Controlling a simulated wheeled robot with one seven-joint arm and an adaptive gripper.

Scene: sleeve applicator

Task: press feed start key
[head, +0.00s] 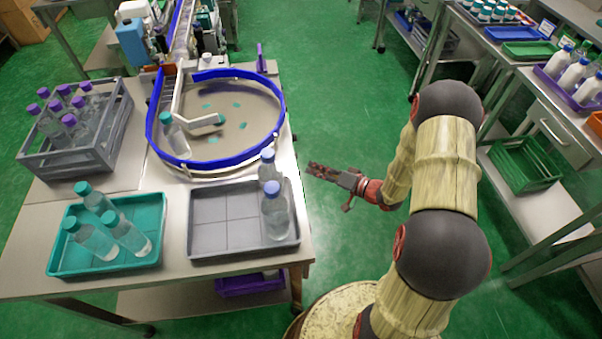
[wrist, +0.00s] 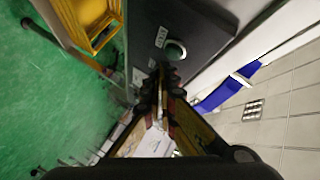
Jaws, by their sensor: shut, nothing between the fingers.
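In the wrist view a round green key (wrist: 174,50) with a pale ring sits on a dark panel (wrist: 205,30). Small white labels with lettering too small to read are beside it. My gripper (wrist: 160,76) is shut and empty, its fingertips just below the key in the picture. A gap seems to remain, but I cannot tell its depth. In the head view my gripper (head: 315,168) is beside the right edge of the steel table (head: 165,205), pointing left. I cannot make out the key in the head view.
A round turntable (head: 235,125) with a blue rim stands on the table. A grey tray (head: 220,225), a teal tray (head: 65,255) and a grey crate (head: 95,160) hold bottles. A yellow bin (wrist: 88,20) shows in the wrist view. Green floor (head: 345,235) is free right of the table.

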